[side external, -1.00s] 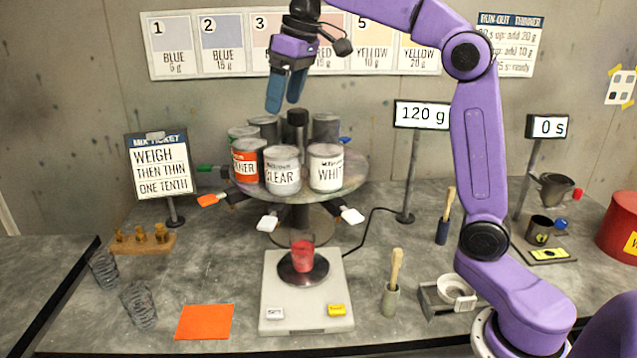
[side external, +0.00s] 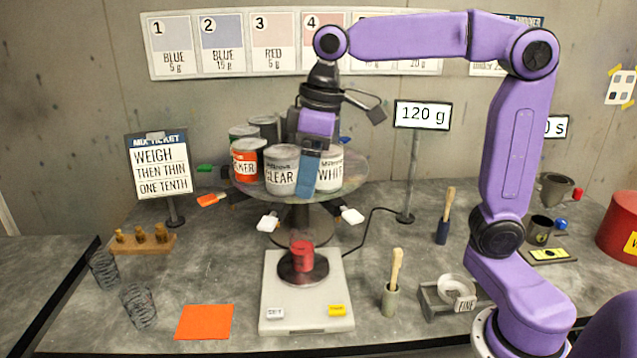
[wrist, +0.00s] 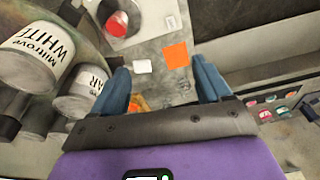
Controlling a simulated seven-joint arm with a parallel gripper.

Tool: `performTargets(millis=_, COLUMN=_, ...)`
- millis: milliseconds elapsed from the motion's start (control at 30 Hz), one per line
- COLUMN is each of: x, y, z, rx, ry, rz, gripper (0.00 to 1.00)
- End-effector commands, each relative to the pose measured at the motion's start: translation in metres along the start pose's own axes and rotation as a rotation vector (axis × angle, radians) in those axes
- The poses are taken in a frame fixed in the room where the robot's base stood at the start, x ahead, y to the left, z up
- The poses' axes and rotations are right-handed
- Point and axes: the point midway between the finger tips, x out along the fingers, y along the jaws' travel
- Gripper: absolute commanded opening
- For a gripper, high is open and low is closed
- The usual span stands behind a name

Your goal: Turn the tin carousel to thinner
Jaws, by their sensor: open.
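The tin carousel (side external: 352,178) is a round turntable on a post behind the scale, with several tins around its rim. No label reading thinner can be read. My gripper (side external: 308,180) points down in front of the carousel, between CLEAR and WHITE, covering part of WHITE. In the wrist view its blue fingers (wrist: 160,85) are apart and empty, with WHITE (wrist: 35,55) to their left.
A scale (side external: 305,305) with a cup of red paint (side external: 302,256) stands in front of the carousel. Coloured tabs, including a white tab (side external: 351,216), stick out below the turntable. The display (side external: 422,115) reads 120 g. The bench at front left holds an orange card (side external: 204,322).

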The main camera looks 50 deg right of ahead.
Motion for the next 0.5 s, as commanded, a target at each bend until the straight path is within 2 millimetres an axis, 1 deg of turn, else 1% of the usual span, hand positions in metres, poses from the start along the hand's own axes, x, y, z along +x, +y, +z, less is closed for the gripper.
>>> performTargets(millis=33, x=0.003, y=-0.004, z=0.005, rx=-0.012, ry=-0.005, rz=-0.002, gripper=0.77)
performTargets(millis=200, x=0.011, y=-0.013, z=0.016, rx=-0.039, ry=-0.015, rz=-0.005, gripper=0.77)
performTargets(millis=500, x=0.014, y=-0.017, z=0.02, rx=-0.051, ry=-0.018, rz=-0.007, gripper=0.77)
